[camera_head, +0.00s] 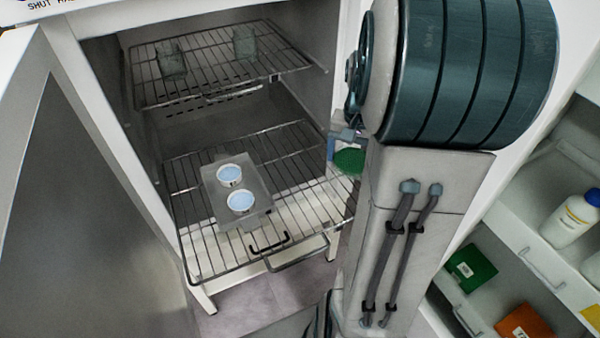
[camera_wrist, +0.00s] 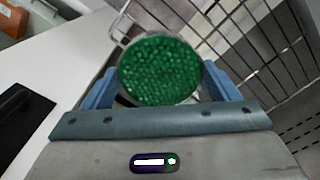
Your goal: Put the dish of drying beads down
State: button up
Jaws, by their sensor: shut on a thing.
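The dish of drying beads (camera_wrist: 160,70) is a round clear dish full of green beads. It sits between the two blue fingers of my gripper (camera_wrist: 160,88) in the wrist view, and the gripper is shut on it. In the head view the dish (camera_head: 349,161) shows at the right side of the freeze dryer opening, partly hidden by my arm. My gripper (camera_head: 345,140) is mostly hidden there too. I cannot tell whether the dish touches anything below it.
The lower wire shelf (camera_head: 205,250) is pulled out and bears a metal tray (camera_head: 222,211) with two blue-topped cups. The upper wire shelf (camera_head: 215,75) holds two glass vessels. The open door (camera_head: 90,200) stands at left. Drawers with a bottle (camera_head: 572,220) and boxes stand at right.

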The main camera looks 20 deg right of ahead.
send_over(317, 188)
notch_tip(317, 188, down, 4)
jog(key=shift+d+f, duration=0.1)
jog(key=shift+f, duration=0.15)
jog(key=shift+f+p, duration=0.4)
jog(key=shift+f, duration=1.65)
jog(key=shift+f, duration=0.2)
jog(key=o, duration=0.9)
jog(key=shift+r, duration=0.1)
